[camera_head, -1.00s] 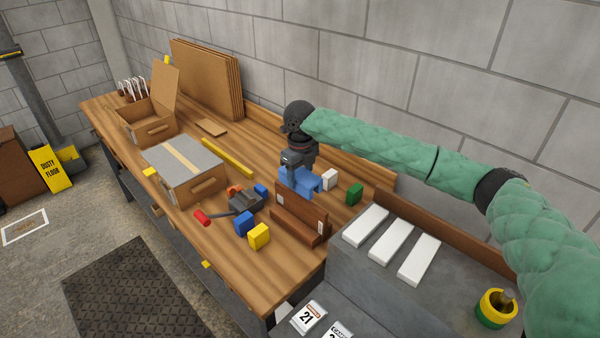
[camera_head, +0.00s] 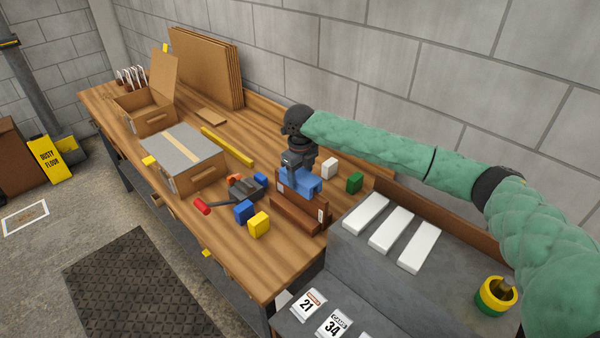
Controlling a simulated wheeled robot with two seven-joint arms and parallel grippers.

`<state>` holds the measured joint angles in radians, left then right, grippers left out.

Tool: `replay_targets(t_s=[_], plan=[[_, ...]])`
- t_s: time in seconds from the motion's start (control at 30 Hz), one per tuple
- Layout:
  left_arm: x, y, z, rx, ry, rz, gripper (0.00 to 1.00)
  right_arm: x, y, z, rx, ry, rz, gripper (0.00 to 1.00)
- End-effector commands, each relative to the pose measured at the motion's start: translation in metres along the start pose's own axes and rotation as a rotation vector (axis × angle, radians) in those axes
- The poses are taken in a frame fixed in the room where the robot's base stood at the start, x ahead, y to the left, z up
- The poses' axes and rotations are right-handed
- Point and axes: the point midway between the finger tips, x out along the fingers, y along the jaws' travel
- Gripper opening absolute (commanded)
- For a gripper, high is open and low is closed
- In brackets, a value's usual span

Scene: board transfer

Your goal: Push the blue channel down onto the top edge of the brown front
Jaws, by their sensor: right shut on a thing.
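The blue channel (camera_head: 304,182) is held in my right gripper (camera_head: 298,168), which points down with its jaws shut on it. The channel is over the top edge of the brown front (camera_head: 312,207), hiding the middle of that edge. I cannot tell whether it is seated or just above. The brown front stands upright on the bench, with small white plates at its ends and a lower brown strip (camera_head: 292,215) before it. My left gripper is not in view.
Blue (camera_head: 244,211) and yellow (camera_head: 259,224) blocks and a dark tool (camera_head: 238,198) lie left of the front. White (camera_head: 330,168) and green (camera_head: 354,182) blocks stand behind right. A grey surface with white bars (camera_head: 391,229) is at right.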

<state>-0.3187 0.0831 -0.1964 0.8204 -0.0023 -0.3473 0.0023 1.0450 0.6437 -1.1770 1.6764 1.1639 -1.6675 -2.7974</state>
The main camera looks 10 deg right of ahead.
Motion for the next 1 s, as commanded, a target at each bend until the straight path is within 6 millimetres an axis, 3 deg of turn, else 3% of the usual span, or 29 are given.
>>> replay_targets(t_s=[0.5, 1.0], plan=[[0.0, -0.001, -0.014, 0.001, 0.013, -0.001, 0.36, 0.025, 0.0, 0.0, 0.0, 0.001, 0.001, 0.32], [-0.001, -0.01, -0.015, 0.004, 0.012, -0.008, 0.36, 0.028, 0.0, 0.0, 0.0, 0.0, 0.001, 0.32]])
